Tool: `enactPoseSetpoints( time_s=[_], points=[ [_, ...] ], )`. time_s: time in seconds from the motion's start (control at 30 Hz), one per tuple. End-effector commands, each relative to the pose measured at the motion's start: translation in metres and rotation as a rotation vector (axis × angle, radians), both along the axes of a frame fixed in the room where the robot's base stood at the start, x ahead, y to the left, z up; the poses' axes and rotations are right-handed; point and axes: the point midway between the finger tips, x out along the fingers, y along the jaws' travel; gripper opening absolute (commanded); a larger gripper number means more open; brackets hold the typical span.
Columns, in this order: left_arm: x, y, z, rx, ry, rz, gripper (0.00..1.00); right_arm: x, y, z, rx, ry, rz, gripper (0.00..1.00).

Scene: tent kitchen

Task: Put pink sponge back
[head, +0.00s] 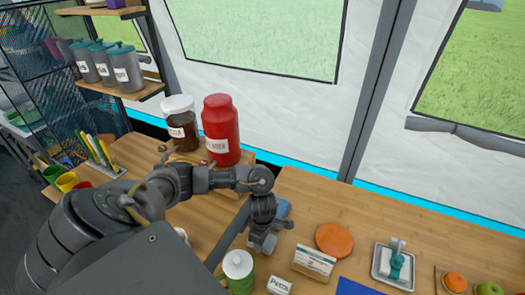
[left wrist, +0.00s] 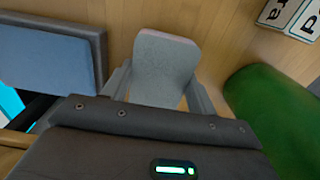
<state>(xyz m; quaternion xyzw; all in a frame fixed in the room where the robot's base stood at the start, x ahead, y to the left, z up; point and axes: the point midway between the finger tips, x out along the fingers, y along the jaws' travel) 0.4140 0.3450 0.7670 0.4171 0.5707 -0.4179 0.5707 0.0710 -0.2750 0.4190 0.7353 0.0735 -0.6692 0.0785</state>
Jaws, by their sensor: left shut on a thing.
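My left gripper (head: 262,243) reaches down over the wooden counter. In the left wrist view its two fingers (left wrist: 163,88) are shut on a pale grey block with a faint pinkish edge, taken as the sponge (left wrist: 166,60). The block looks grey, not clearly pink. Its lower part is hidden by the gripper body. In the head view the held block is too small to tell apart from the fingers. A flat blue-grey holder (left wrist: 55,60) lies beside the gripper; it also shows in the head view (head: 282,208). My right gripper is not in view.
A green jar with a white lid (head: 238,268) stands close to the gripper. A pasta label (head: 279,286), a white box (head: 314,262), an orange disc (head: 334,240) and a soap tray (head: 378,275) are to the right. Red (head: 221,130) and brown jars (head: 180,125) stand behind.

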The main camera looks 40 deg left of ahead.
Motion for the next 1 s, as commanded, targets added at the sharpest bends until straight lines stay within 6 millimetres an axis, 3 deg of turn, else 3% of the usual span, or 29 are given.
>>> enactPoseSetpoints(
  time_s=[0.5,0.53,0.67,1.0],
  points=[
    [0.0003,0.0004,-0.0126,0.001,-0.001,0.0,0.36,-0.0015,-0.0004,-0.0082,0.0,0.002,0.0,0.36],
    [0.0004,0.0004,-0.0112,0.001,-0.001,0.0,0.6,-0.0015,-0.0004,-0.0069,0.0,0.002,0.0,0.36],
    [0.0001,0.0004,-0.0108,0.001,-0.001,0.0,0.77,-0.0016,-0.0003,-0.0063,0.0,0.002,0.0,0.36],
    [0.0,0.0003,-0.0082,0.001,0.0,0.0,0.79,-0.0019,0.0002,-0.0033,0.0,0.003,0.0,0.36]
  ],
)
